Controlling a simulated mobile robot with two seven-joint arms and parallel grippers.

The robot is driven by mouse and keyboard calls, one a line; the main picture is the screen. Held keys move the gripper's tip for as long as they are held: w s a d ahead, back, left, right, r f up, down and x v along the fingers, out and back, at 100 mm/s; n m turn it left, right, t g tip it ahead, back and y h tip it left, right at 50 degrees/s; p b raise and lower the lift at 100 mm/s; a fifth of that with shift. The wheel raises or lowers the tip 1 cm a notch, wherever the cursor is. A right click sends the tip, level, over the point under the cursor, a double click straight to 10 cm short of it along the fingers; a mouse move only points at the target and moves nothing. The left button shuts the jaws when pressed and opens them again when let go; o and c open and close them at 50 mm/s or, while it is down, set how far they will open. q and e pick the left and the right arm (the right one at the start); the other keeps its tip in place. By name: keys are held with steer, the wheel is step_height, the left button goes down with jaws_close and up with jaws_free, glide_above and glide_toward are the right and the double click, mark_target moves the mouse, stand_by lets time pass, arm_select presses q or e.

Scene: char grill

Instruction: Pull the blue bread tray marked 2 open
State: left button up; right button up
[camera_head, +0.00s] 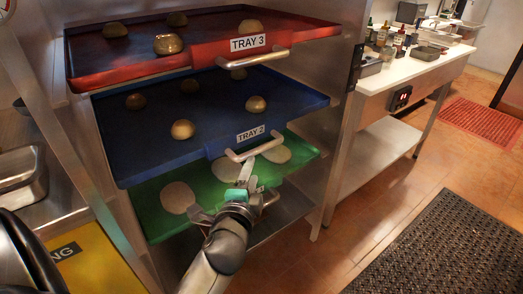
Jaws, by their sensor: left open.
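The blue tray marked 2 (138,155) is the middle one in the rack and holds several round buns. Its label reads TRAY 2, and a silver bar handle (262,146) is on its front edge. My left gripper (249,178) is open just below that handle, in front of the green tray (150,212). Whether a finger touches the handle I cannot tell. My right gripper is not in view.
The red tray marked 3 (90,66) is above the blue one, and the green tray with flat dough is below. A white table (400,72) with bottles stands to the right. A dark mat (450,250) lies on the tiled floor.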

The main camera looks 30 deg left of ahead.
mark_target(259, 152)
arm_select(q)
steer(key=b+x, duration=0.2)
steer(key=x, duration=0.7)
steer(key=shift+w+f, duration=0.1)
steer(key=shift+w, duration=0.1)
steer(key=shift+b+x, duration=0.35)
steer(key=shift+x, duration=0.6)
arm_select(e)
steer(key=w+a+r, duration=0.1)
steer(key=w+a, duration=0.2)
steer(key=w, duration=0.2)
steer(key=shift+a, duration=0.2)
arm_select(q)
jaws_close()
